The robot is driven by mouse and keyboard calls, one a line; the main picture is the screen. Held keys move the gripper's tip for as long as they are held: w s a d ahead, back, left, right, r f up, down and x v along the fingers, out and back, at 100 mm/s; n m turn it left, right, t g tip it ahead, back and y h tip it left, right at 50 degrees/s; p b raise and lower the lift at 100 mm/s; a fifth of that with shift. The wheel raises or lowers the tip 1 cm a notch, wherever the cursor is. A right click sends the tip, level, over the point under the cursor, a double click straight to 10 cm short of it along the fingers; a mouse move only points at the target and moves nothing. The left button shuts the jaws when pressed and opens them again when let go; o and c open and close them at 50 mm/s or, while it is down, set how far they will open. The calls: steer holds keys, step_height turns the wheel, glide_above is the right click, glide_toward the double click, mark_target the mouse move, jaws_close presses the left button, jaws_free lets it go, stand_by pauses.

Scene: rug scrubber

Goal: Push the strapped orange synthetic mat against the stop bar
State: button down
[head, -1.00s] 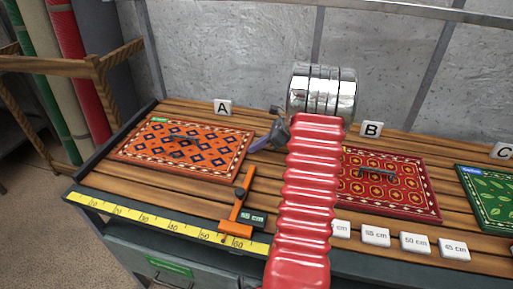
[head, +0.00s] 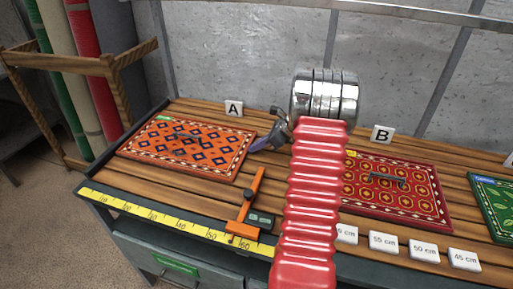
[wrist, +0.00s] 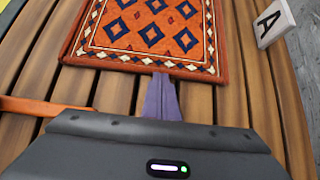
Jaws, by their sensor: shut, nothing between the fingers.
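The orange mat (head: 205,163) with dark blue diamonds and a patterned border lies flat at the left end of the slatted bench, below the letter A. My gripper (head: 255,146) is shut and empty, low at the mat's right edge. In the wrist view its purple fingers (wrist: 161,98) meet the near edge of the orange mat (wrist: 150,35), apparently touching.
An orange slider (head: 246,208) with a display stands on the yellow ruler (head: 160,218) along the front edge. A red mat (head: 392,190) lies right of my arm, a green mat (head: 492,205) beyond it. Several white length tiles (head: 424,248) sit in front. A wall stands behind.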

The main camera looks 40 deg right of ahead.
steer(key=s, duration=0.1)
steer(key=s+d, duration=0.1)
steer(key=s, duration=0.1)
steer(key=shift+s+d, duration=0.3)
steer(key=shift+d, duration=0.1)
steer(key=v, duration=1)
